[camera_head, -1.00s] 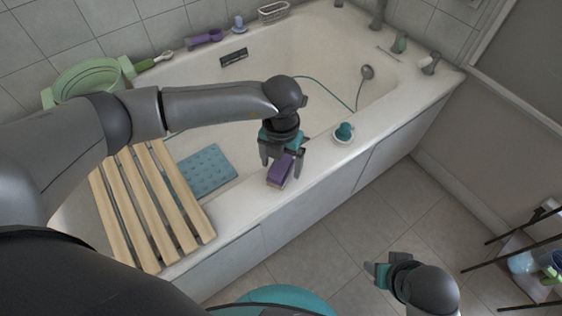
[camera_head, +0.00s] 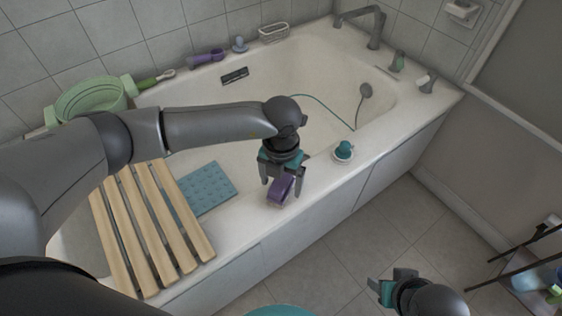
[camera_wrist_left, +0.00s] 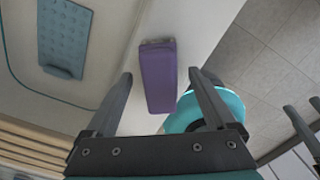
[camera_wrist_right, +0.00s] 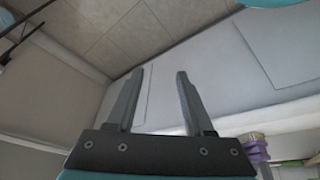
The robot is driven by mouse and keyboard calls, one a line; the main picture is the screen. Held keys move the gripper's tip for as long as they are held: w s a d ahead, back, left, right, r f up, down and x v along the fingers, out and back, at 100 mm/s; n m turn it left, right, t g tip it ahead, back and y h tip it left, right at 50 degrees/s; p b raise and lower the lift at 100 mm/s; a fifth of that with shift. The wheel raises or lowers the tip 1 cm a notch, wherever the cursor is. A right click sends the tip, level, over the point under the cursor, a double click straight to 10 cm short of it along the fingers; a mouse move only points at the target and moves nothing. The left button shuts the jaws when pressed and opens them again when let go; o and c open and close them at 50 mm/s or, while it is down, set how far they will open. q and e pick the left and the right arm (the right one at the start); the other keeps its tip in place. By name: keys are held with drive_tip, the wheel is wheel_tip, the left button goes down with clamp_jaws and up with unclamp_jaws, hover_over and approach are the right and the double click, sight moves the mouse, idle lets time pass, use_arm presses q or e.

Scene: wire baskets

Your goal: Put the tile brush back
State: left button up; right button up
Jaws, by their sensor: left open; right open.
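A purple block-shaped brush (camera_head: 283,188), which I take for the tile brush, is at the front rim of the bathtub (camera_head: 318,178). In the left wrist view the brush (camera_wrist_left: 158,78) lies lengthwise between the two fingers, with a visible gap on each side. My left gripper (camera_head: 281,191) is open above the rim, its fingers on either side of the brush. Whether the brush rests flat on the rim is hard to tell. My right gripper (camera_head: 378,290) is open and empty over the floor; its fingers (camera_wrist_right: 160,72) also show in the right wrist view.
A teal item on a dish (camera_head: 343,150) stands on the front rim to the right. A wooden slatted rack (camera_head: 150,225) spans the tub at left, near a blue mat (camera_head: 207,187). The back rim holds a green basin (camera_head: 90,95), a purple item (camera_head: 207,57) and a wire basket (camera_head: 273,32).

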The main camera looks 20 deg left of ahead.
use_arm(q)
drive_tip(key=shift+r, duration=0.15)
drive_tip(key=shift+r+p, duration=0.35)
drive_tip(key=shift+p, duration=0.05)
drive_tip(key=shift+r+p, duration=0.7)
drive_tip(key=shift+r, duration=0.1)
drive_tip(key=shift+r+p, duration=0.4)
drive_tip(key=shift+r, duration=0.05)
drive_tip(key=shift+r+p, duration=0.55)
drive_tip(key=shift+r, duration=0.05)
drive_tip(key=shift+r+p, duration=0.45)
drive_tip(key=shift+r, duration=0.05)
drive_tip(key=shift+r+p, duration=0.4)
drive_tip(key=shift+r, duration=0.3)
drive_tip(key=shift+r+p, duration=0.25)
drive_tip(key=shift+p, duration=0.2)
drive_tip(key=shift+r, duration=0.2)
use_arm(e)
drive_tip(key=s+d+f+g, duration=0.1)
drive_tip(key=s+f, duration=0.2)
drive_tip(key=f, duration=0.4)
drive_tip(key=s+d+f, duration=0.2)
drive_tip(key=s+f, duration=0.1)
drive_tip(key=f, duration=0.4)
drive_tip(key=shift+s+g+h, duration=0.2)
drive_tip(key=shift+g+h, duration=0.1)
drive_tip(key=shift+g, duration=0.1)
drive_tip(key=shift+d, duration=0.1)
